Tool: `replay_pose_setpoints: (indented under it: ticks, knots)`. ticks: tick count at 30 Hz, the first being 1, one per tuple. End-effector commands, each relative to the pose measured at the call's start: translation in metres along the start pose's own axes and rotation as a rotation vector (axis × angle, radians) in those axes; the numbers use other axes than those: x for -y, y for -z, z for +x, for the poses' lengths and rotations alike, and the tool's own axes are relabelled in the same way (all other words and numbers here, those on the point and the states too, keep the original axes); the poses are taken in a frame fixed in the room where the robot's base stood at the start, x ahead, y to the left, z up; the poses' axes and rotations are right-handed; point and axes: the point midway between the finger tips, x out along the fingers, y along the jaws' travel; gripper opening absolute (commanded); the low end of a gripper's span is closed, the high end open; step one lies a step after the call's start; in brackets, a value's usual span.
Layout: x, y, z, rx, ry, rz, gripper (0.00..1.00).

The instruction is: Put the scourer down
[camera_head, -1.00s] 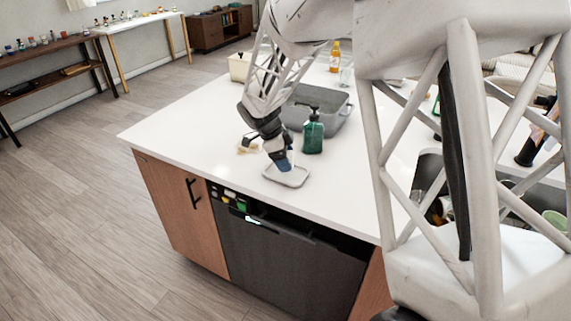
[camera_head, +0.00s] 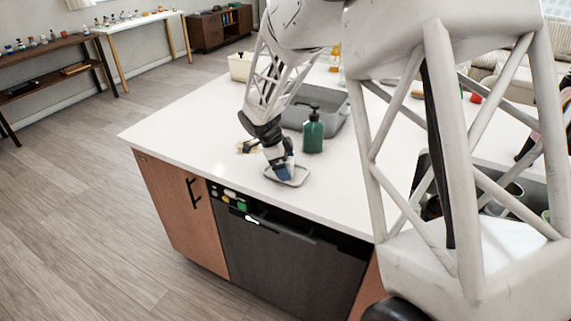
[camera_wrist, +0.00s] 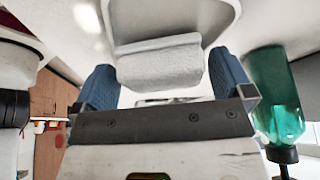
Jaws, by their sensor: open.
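A small pale grey tray (camera_head: 301,179) lies on the white island top near its front edge; it also shows in the wrist view (camera_wrist: 215,12). My gripper (camera_head: 283,172) is low over this tray, pointing down. In the wrist view its two blue fingers stand wide apart, and my gripper (camera_wrist: 163,78) is open. A pale, rough-surfaced block, which looks like the scourer (camera_wrist: 158,66), lies at the tray between the fingers, with gaps on both sides. In the head view the scourer cannot be made out behind the fingers.
A green pump bottle (camera_head: 313,132) stands just right of my gripper, and close in the wrist view (camera_wrist: 275,95). A grey basin (camera_head: 332,125) is behind it. A small brownish item (camera_head: 246,147) lies to the left. The counter's left front corner is clear.

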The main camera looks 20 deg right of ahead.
Motion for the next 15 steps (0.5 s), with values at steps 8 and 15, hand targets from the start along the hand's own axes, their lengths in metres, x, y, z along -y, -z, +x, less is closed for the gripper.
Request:
replay_pose_setpoints:
  ticks: [8,15]
  knots:
    - [0.0,0.001,-0.005,0.0,0.001,0.0,0.99]
    - [0.0,0.001,-0.028,0.001,0.003,0.0,0.99]
